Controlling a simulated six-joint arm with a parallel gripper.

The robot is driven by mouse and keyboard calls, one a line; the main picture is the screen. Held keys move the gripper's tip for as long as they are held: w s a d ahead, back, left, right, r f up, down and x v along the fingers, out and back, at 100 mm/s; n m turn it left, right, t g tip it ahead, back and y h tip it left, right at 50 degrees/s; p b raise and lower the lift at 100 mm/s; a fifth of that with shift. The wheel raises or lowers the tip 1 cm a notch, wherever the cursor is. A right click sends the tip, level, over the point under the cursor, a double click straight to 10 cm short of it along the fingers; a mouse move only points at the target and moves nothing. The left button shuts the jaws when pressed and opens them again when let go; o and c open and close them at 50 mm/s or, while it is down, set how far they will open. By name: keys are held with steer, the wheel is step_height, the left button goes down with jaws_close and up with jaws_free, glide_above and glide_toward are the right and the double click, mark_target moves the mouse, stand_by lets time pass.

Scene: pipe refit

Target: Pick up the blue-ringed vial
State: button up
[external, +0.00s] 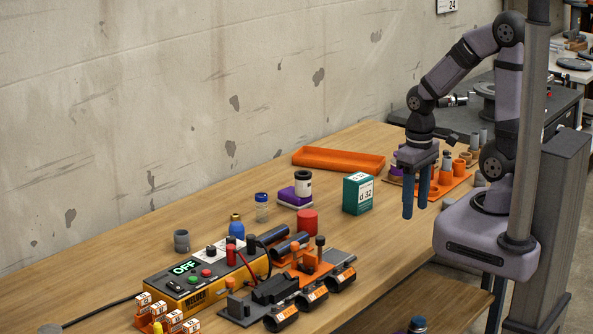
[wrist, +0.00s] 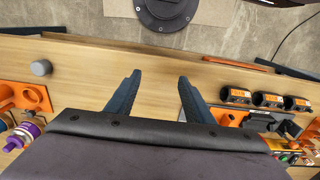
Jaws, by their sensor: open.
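A small clear vial with a blue ring (external: 262,208) stands upright on the wooden table in the external view, left of a white jar on a purple block. I cannot make it out in the wrist view. My gripper (external: 415,210) hangs fingers down near the table's front edge, well to the right of the vial and apart from it. In the wrist view my gripper (wrist: 158,78) has its two blue fingers spread with nothing between them.
A green box (external: 358,193) and a red cylinder (external: 307,222) stand between my gripper and the vial. An orange tray (external: 338,159) lies behind. A yellow power unit (external: 195,285) and orange pipe clamps (external: 312,268) fill the front left. An orange rack (wrist: 33,98) is at left in the wrist view.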

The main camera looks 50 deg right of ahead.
step_height(320, 180, up, 5)
steer(key=w+d+f+n+t+h+b, duration=0.2)
steer(key=w+d+n+h+b, duration=0.25)
steer(key=w+n, duration=0.5)
steer(key=r+n+t+h+b, duration=0.15)
steer(key=n+t+b, duration=0.85)
steer(key=n, duration=1.1)
glide_above(261, 194)
steer(key=s+a, duration=0.1)
steer(key=s, duration=0.2)
steer(key=f, duration=1)
steer(key=shift+w+a+f+p, duration=0.2)
steer(key=shift+w+f+p, duration=0.1)
steer(key=shift+p, duration=0.1)
steer(key=shift+f, duration=0.25)
steer(key=shift+p+x, duration=0.85)
steer(key=shift+x, duration=2.8)
steer(key=shift+s+d, duration=0.1)
steer(key=shift+d, duration=0.05)
steer(key=c, duration=1.1)
